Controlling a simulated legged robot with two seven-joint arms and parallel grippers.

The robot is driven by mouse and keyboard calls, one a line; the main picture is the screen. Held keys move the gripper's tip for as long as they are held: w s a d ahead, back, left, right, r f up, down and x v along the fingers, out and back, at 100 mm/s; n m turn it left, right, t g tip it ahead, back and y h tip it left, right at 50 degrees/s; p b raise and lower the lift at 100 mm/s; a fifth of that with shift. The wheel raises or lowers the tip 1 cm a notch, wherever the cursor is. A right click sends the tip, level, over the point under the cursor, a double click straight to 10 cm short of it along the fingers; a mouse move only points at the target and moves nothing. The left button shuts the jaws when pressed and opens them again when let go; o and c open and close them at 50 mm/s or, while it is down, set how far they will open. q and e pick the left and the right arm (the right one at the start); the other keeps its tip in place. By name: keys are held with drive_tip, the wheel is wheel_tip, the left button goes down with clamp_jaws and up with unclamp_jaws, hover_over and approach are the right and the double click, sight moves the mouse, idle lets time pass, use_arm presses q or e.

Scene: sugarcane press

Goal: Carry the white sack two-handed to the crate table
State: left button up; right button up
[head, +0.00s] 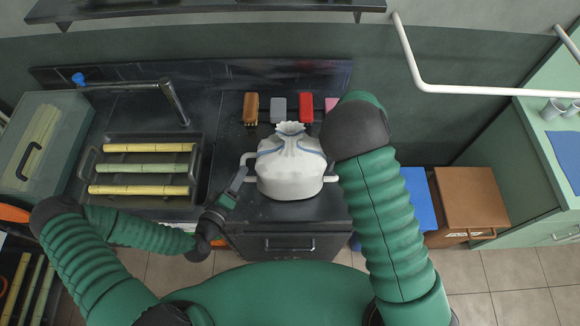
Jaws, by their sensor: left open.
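The white sack (290,170) stands upright on the black counter (235,110), its gathered top tied with a bluish band. A white loop sticks out on its left side, and a white piece shows on its right side. My left gripper (240,178) is open, close beside the sack's lower left, near the loop. I cannot tell whether it touches. My right arm reaches in over the sack's right side, and its gripper is hidden behind my own arm. I cannot tell which surface is the crate table.
A black tray (200,178) with several cane pieces lies left of the sack, below a faucet (173,100). Brown, grey and red blocks (305,107) stand behind it. A brown box (470,198) and a blue one (418,198) are right. Tiled floor (515,270) is open at lower right.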

use_arm(q)
drive_tip(key=x, duration=0.2)
drive_tip(key=shift+w+d+f, duration=0.1)
drive_tip(key=shift+w+f, duration=0.05)
drive_tip(key=shift+w, duration=0.2)
use_arm(e)
drive_tip(key=f, duration=0.2)
drive_tip(key=shift+a+f, duration=0.3)
drive_tip(key=shift+f, duration=0.05)
use_arm(q)
drive_tip(key=shift+w+d, duration=0.2)
drive_tip(key=shift+w, duration=0.2)
use_arm(e)
drive_tip(key=shift+f, duration=0.45)
use_arm(q)
drive_tip(key=shift+c, duration=0.2)
drive_tip(key=c, duration=0.5)
use_arm(e)
drive_tip(key=c, duration=0.5)
use_arm(q)
clamp_jaws()
use_arm(e)
clamp_jaws()
use_arm(q)
drive_tip(key=shift+s+f, duration=0.1)
drive_tip(key=shift+f, duration=0.05)
